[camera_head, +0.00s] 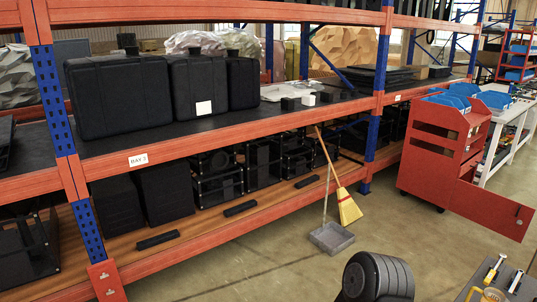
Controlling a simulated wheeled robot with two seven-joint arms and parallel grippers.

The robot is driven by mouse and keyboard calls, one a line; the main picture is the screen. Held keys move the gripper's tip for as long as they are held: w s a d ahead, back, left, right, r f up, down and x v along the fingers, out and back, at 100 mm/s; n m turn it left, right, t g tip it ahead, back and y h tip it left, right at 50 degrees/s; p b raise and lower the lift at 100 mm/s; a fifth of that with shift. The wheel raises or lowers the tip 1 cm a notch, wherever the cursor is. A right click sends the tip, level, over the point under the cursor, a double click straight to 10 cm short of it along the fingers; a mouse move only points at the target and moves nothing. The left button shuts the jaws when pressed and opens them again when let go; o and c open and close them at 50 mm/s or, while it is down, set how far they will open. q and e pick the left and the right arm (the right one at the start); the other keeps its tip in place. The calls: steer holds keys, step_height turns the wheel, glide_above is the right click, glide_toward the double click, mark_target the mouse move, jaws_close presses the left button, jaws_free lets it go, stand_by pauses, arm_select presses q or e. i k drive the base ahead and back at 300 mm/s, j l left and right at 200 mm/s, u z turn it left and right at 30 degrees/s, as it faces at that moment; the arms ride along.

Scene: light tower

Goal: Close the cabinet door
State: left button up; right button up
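A small dark latch or handle shows near the door's outer edge. The cabinet's upper part has open slots, and blue bins sit on its top. Neither of my grippers is in view, so nothing of mine is seen touching the door.
Shelving (230,129) with black cases fills the left. A broom (348,207) and grey dustpan (332,238) stand before it. A dark ribbed round object (390,276) is at bottom centre. A tool-covered surface (500,279) is bottom right. Floor before the cabinet is clear.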

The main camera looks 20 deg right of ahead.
mark_target(497, 213)
steer(key=i+l+z, duration=0.35)
steer(key=i, duration=0.25)
steer(key=i+z, duration=0.35)
steer(key=i, duration=0.25)
steer(key=i+j+z, duration=0.15)
steer(key=i+z, duration=0.2)
steer(key=i, duration=0.3)
steer(key=i+l+z, duration=0.1)
steer(key=i+z, duration=0.15)
steer(key=i, duration=0.25)
steer(key=i+z, duration=0.25)
steer(key=i, duration=0.25)
steer(key=i+j+z, duration=0.1)
steer(key=i+z, duration=0.2)
steer(key=i, duration=0.2)
steer(key=i+j+z, duration=0.25)
steer(key=i, duration=0.25)
steer(key=i+j+z, duration=0.25)
steer(key=i, duration=0.25)
steer(key=i+z, duration=0.15)
steer(key=i, duration=0.35)
steer(key=i+z, duration=0.15)
steer(key=i, duration=0.35)
steer(key=i+j+z, duration=0.15)
steer(key=i, duration=0.3)
